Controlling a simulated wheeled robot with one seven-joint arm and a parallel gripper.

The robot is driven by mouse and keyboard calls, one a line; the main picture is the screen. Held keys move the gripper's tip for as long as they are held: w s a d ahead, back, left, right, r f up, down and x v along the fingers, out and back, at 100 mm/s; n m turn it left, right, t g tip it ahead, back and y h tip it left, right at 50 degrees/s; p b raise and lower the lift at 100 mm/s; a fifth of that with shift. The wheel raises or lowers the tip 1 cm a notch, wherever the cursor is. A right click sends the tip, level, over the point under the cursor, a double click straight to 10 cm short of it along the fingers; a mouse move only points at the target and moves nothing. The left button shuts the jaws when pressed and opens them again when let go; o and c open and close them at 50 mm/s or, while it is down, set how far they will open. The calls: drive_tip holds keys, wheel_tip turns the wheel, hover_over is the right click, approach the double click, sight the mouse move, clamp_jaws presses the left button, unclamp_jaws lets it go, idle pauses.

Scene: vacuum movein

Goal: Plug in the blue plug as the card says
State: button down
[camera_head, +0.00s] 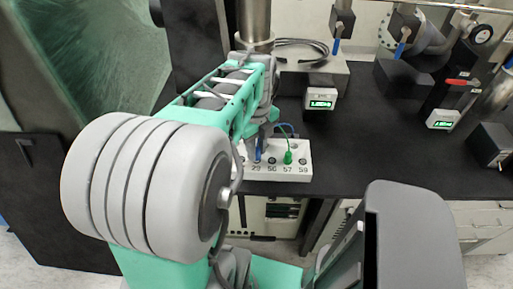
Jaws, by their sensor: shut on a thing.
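A white socket block (290,176) stands at the near edge of the black bench, with sockets in a row numbered about 29, 56, 57 and 59. A green plug (288,157) stands upright at the socket marked 57. My gripper (259,143) is over the block's left part, mostly hidden by my own arm. It is shut on the blue plug (258,154), which shows as a small blue strip above the socket marked 29. I cannot tell whether the plug is seated or just above it. I cannot make out a card.
A small box with a green display (320,104) stands behind the block; another display (442,124) is farther right. Valves and metal pipework (425,40) line the back. The black bench (370,140) is clear right of the block. Drawers (480,220) are below.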

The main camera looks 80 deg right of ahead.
drive_tip(key=shift+f+b, duration=0.35)
drive_tip(key=shift+f, duration=0.25)
drive_tip(key=c, duration=1.1)
unclamp_jaws()
wheel_tip(320, 180, up, 8)
drive_tip(key=shift+f, duration=0.1)
